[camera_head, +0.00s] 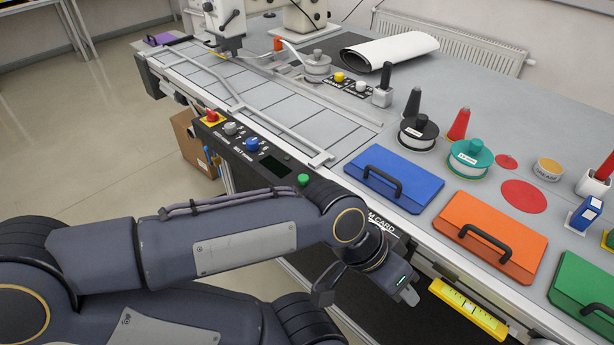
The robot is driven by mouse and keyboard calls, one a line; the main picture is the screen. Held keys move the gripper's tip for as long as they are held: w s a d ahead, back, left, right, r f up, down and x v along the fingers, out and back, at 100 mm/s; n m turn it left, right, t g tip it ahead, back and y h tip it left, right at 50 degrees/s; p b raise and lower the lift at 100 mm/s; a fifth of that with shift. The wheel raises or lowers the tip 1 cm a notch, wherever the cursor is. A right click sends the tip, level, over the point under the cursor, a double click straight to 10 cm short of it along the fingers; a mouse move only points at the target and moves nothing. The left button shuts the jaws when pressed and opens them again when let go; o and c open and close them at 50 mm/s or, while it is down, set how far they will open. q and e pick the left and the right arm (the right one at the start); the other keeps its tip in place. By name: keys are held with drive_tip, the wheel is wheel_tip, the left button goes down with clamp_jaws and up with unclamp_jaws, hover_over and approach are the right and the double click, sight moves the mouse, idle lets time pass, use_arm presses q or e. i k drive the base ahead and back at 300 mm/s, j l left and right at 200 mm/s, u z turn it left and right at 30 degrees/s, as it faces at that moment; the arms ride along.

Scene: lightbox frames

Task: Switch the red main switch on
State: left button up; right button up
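The red main switch (211,117) is a red knob on a yellow plate at the far left end of the black control panel (255,154) on the bench front. Its exact turn position is too small to read. My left gripper (408,294) is at the bench's front edge, well to the right of the switch and apart from it, pointing down and to the right. Its fingers are seen edge-on, so I cannot tell whether they are open. My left forearm crosses the picture below the panel. My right gripper is not in view.
The panel also has a grey knob (231,128), a blue knob (252,144) and a green button (303,180). Blue (393,178), orange (490,233) and green cases lie along the bench front. A yellow level (468,308) is on the front edge. Open floor lies left.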

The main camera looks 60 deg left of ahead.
sight(212, 116)
drive_tip(key=u, duration=2.45)
